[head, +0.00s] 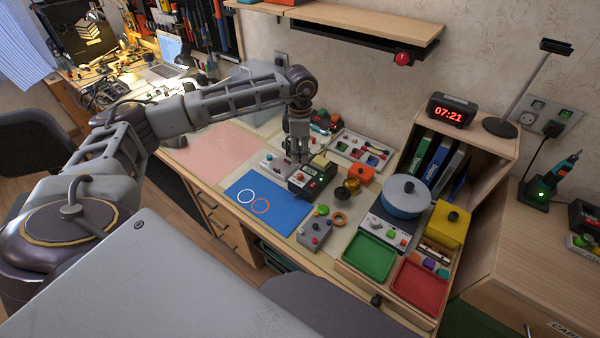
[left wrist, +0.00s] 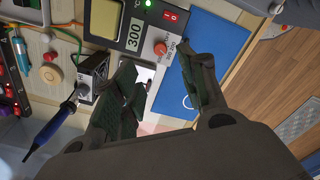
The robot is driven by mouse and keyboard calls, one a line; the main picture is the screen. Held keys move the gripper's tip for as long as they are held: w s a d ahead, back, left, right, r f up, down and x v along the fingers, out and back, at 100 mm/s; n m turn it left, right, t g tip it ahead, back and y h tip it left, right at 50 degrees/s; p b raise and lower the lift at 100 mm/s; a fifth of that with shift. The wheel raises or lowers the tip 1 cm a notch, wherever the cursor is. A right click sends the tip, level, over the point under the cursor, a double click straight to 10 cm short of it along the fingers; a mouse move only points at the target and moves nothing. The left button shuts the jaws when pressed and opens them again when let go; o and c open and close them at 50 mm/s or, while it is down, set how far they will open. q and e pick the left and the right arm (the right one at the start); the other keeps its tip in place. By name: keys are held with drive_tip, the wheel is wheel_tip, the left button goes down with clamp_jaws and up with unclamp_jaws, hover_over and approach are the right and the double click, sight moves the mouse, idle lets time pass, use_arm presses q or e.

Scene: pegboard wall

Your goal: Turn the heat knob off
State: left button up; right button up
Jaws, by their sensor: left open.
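The heat knob (left wrist: 160,48) is a small orange-red dial on the front of a dark station, beside a label reading 300. In the left wrist view it lies just beyond the gap between my fingertips, and I see no contact. The station (head: 318,184) stands behind the blue mat in the head view; its knob is not clear there. A red switch (left wrist: 170,16) and a lit green lamp (left wrist: 148,3) sit near the knob. My left gripper (head: 298,157) points down at the station; its fingers (left wrist: 160,82) are open and empty. My right gripper is out of view.
A blue mat (head: 262,188) with two rings lies in front of the station. A soldering iron (left wrist: 52,122) in a dark holder is close to one finger. A grey box (head: 315,235), blue pot (head: 406,195) and green tray (head: 370,255) crowd the right.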

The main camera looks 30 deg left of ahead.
sight(300, 175)
use_arm(q)
drive_tip(key=shift+f, duration=5.1)
drive_tip(key=shift+c, duration=0.4)
clamp_jaws()
